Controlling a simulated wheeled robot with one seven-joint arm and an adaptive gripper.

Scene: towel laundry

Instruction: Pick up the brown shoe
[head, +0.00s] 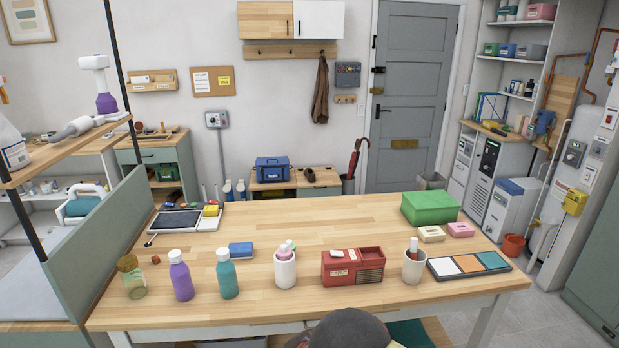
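A small dark brown item that looks like the brown shoe (310,174) sits on top of the low wooden bench (318,191) against the back wall. It is small in the picture, and its exact shape is hard to make out. It lies to the right of a blue case and beyond the large table. My gripper does not show in the head view.
The large wooden table (340,228) fills the foreground, with bottles, a red box (352,267) and a green box (429,208) on it. The blue case (272,169) is left of the shoe; an umbrella (355,158) stands to its right. A rounded dark object (348,330) shows at the bottom edge.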

